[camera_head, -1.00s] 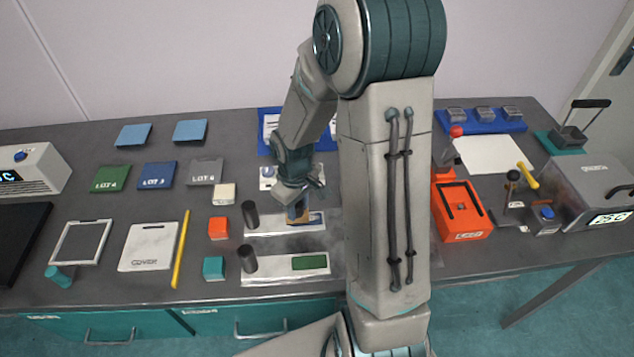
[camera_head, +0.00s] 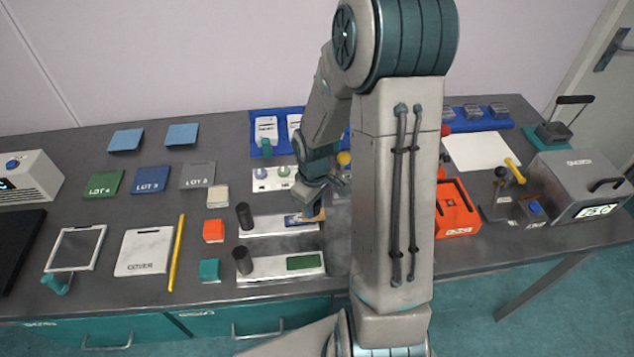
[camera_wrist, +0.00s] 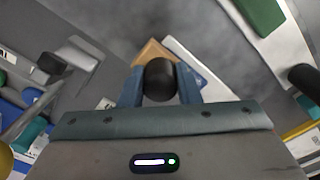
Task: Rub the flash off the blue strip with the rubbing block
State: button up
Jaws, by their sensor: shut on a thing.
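My gripper (camera_head: 314,207) is shut on the rubbing block, a tan block (camera_head: 316,215) with a dark round knob. In the wrist view the knob (camera_wrist: 160,80) sits between the two fingers and the tan base (camera_wrist: 153,52) shows beyond it. The block is low at the right end of the pale upper plate (camera_head: 262,226), over or against the end of the blue strip. The blue strip (camera_head: 293,220) shows on that plate just left of the block. Its right end is hidden, and I cannot make out the flash.
A second pale plate (camera_head: 258,268) with a green strip (camera_head: 304,262) lies in front. Black cylinders (camera_head: 244,216) stand at both plates' left ends.

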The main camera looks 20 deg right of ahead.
notch_tip(320, 180, up, 4)
jog(key=p, duration=0.2)
jog(key=shift+a+r+p, duration=0.1)
jog(key=shift+a+p, duration=0.05)
jog(key=shift+p, duration=0.15)
jog(key=shift+r+p, duration=1.5)
jog(key=shift+r, duration=0.4)
jog(key=shift+s+f, duration=0.1)
